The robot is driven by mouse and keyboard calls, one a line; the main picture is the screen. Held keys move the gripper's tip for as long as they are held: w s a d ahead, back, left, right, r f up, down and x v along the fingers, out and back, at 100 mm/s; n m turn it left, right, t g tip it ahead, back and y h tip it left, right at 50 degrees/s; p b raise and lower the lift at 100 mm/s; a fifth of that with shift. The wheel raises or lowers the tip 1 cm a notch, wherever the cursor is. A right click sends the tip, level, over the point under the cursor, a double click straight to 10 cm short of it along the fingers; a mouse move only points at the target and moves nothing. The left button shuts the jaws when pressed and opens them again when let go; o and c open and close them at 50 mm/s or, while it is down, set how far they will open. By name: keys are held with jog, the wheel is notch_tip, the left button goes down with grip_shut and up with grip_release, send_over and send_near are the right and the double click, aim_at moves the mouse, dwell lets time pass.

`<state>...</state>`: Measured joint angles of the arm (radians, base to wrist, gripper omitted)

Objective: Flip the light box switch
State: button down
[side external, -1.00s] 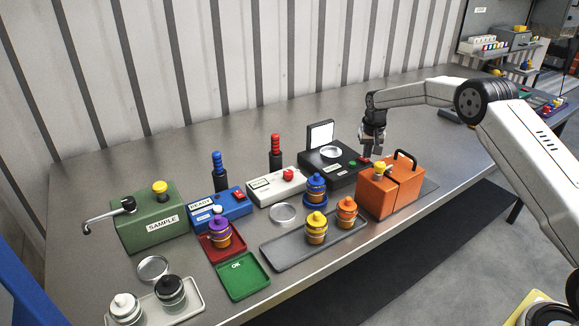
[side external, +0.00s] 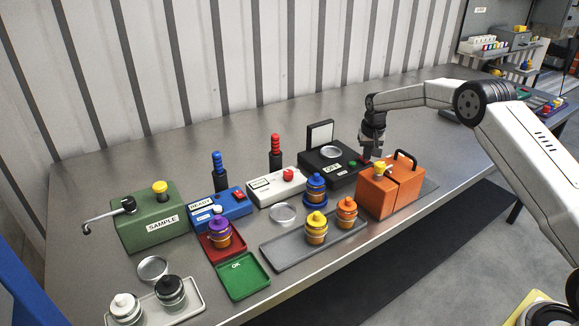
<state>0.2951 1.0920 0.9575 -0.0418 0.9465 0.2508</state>
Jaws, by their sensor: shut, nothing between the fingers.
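The light box is the black box (side external: 345,178) at the back right of the bench. An upright panel (side external: 320,134) with a black frame stands at its rear and looks grey. A pale round disc (side external: 331,152) and a small green part (side external: 352,164) are on its top. A white label, too small to read surely, shows on its front. A small red part, likely the switch, is mostly hidden by my gripper at the box's right end. My gripper (side external: 370,157) points down there, shut and empty. I cannot tell whether it touches the box.
An orange box (side external: 388,192) with a black handle stands close in front of my gripper. A white box (side external: 276,187) with a red button and a blue canister (side external: 315,185) stand to the left. Bare bench lies behind and right.

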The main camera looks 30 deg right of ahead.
jog(key=shift+r, duration=3.45)
jog(key=shift+a, duration=0.1)
jog(key=s+a+r+n+t, duration=0.2)
jog(key=s+a, duration=0.4)
jog(key=s+a+r+n+t, duration=0.1)
jog(key=s+a+r+n, duration=0.15)
jog(key=s+a, duration=0.4)
jog(key=s+a+f+g, duration=0.1)
jog(key=s+a+f, duration=0.1)
jog(key=s, duration=0.8)
jog(key=s+a+f+n+g, duration=0.1)
jog(key=s+a+f, duration=0.2)
jog(key=s, duration=0.7)
jog(key=shift+s+a+f+y, duration=0.2)
jog(key=shift+a+y, duration=0.2)
jog(key=shift+a, duration=0.3)
jog(key=shift+n, duration=0.25)
